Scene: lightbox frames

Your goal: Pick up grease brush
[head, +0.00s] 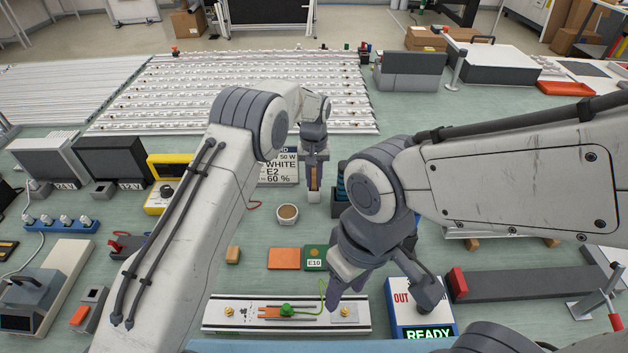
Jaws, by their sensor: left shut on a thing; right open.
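My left gripper (313,182) is above the far middle of the bench, pointing down. It is shut on a narrow brown upright piece (314,177), which looks like the grease brush's handle. A pale block-like part (312,198) shows just below it; I cannot tell whether it belongs to the brush or stands behind. The brush's lower end is not clear. A small white cup with brown contents (287,213) stands to the left of and nearer than this gripper. My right gripper (382,300) is open and empty, its fingers spread above the near bench between the metal rail and the READY box.
A light metal rail (220,315) with a green part and wire lies in front. The READY box (408,318) is right of it. An orange tile (284,259) and green E10 board (314,258) lie behind the rail. A display sign (278,172) stands behind the cup.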

